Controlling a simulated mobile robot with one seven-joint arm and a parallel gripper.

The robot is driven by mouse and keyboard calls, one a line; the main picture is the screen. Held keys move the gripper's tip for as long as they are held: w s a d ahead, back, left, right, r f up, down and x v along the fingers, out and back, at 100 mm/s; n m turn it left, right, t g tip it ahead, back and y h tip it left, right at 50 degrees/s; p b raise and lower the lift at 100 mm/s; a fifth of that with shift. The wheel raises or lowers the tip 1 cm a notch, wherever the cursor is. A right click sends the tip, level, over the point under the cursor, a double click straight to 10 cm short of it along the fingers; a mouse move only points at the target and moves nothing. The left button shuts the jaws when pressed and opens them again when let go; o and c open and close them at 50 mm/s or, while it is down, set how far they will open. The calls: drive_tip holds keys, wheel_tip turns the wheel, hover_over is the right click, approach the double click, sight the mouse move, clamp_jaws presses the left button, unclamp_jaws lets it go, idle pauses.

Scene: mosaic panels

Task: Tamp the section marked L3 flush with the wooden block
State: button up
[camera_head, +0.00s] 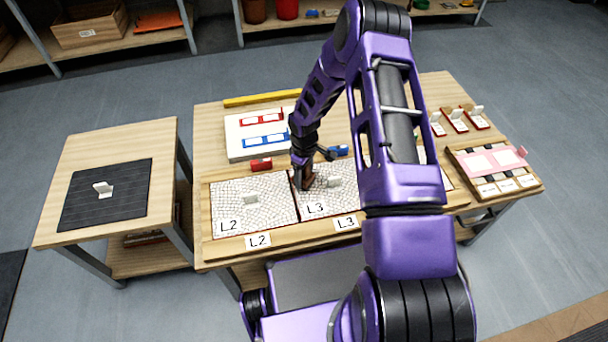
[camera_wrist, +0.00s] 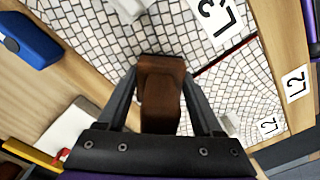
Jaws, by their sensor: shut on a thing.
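The L3 section (camera_head: 327,219) is a white mosaic panel in a wooden frame, right of the L2 section (camera_head: 230,189). My gripper (camera_head: 304,178) is over the left part of L3, near the seam with L2. In the wrist view my gripper (camera_wrist: 158,95) is shut on the brown wooden block (camera_wrist: 160,100). The block's lower end is at or just above the L3 tiles; I cannot tell whether it touches. A pale raised piece (camera_head: 335,182) sits on L3, and one (camera_head: 251,199) sits on L2. My arm hides the panel area right of L3.
A white tray (camera_head: 233,151) with red and blue pieces lies behind the panels. A red block (camera_head: 261,164) and a blue block (camera_head: 338,150) lie near the panels' back edge. A pink-and-white board (camera_head: 456,159) is at the right. A side table (camera_head: 145,137) with a dark mat stands left.

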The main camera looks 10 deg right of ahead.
drive_tip(key=shift+f+b, duration=0.55)
drive_tip(key=shift+b, duration=0.05)
idle(1.6)
drive_tip(key=shift+r+p, duration=2.15)
drive_tip(key=shift+r, duration=1.45)
drive_tip(key=shift+f, duration=0.15)
wheel_tip(320, 180, down, 6)
drive_tip(key=b, duration=0.4)
drive_tip(key=shift+d+b, duration=0.1)
drive_tip(key=shift+b, duration=0.25)
drive_tip(key=shift+f, duration=0.4)
